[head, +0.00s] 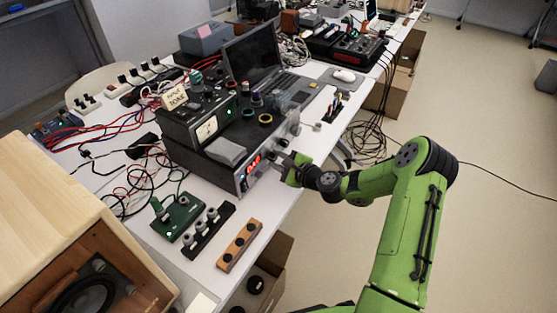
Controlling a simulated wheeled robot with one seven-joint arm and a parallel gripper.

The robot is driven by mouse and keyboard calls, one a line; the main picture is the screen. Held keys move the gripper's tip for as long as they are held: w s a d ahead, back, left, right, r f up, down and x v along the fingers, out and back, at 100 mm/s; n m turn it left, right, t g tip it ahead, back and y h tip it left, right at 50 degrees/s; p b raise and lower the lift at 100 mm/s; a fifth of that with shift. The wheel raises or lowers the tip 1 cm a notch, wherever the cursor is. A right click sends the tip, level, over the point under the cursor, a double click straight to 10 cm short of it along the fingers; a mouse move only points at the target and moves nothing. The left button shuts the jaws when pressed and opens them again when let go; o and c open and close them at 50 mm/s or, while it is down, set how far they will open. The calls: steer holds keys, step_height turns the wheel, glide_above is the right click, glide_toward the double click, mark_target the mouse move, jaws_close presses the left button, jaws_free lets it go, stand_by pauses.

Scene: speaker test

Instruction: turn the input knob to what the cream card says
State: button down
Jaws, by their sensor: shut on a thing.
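A cream card (175,98) stands on top of the dark meter unit at the back left of the stack; it reads "INPUT TAPE". Under that unit is a wide amplifier (225,172) with a silver front panel and a red lit display, facing the table's right edge. My gripper (284,160) is at this front panel, just right of the red display, coming from the right. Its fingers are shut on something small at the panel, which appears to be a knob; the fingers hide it. The knob's pointer and any panel labels cannot be made out.
A green box (178,217), a black strip with silver knobs (209,229) and a wooden block with black knobs (240,244) lie in front. A wooden speaker (75,235) stands at lower left. A laptop (262,62) is behind.

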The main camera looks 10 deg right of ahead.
steer(key=shift+r+p, duration=0.15)
steer(key=shift+p, duration=0.4)
steer(key=m+p, duration=0.1)
steer(key=p, duration=0.1)
steer(key=m+g+p, duration=0.1)
steer(key=p, duration=0.1)
steer(key=shift+w+d+r+y+p, duration=0.1)
steer(key=shift+d+r+y+p, duration=0.1)
steer(key=shift+y+p, duration=0.15)
steer(key=m+g+y+p, duration=0.1)
steer(key=m+p, duration=0.1)
steer(key=p, duration=0.1)
steer(key=shift+w+d+f+m+g, duration=0.1)
steer(key=shift+m+g, duration=0.3)
steer(key=m, duration=0.1)
steer(key=m+g+y+p, duration=0.1)
steer(key=m, duration=0.1)
steer(key=shift+w+d+f+y, duration=0.1)
steer(key=shift+w+f+y, duration=0.05)
steer(key=shift+y, duration=0.1)
steer(key=shift+w+d+f+m+g+y+b, duration=0.15)
steer(key=shift+m+g+y, duration=0.25)
steer(key=shift+m, duration=0.35)
steer(key=shift+r+m+g+y+b, duration=0.15)
steer(key=shift+m+g+y, duration=0.25)
steer(key=shift+m, duration=0.35)
steer(key=shift+f, duration=0.1)
steer(key=c, duration=0.9)
jaws_free()
steer(key=shift+o, duration=0.2)
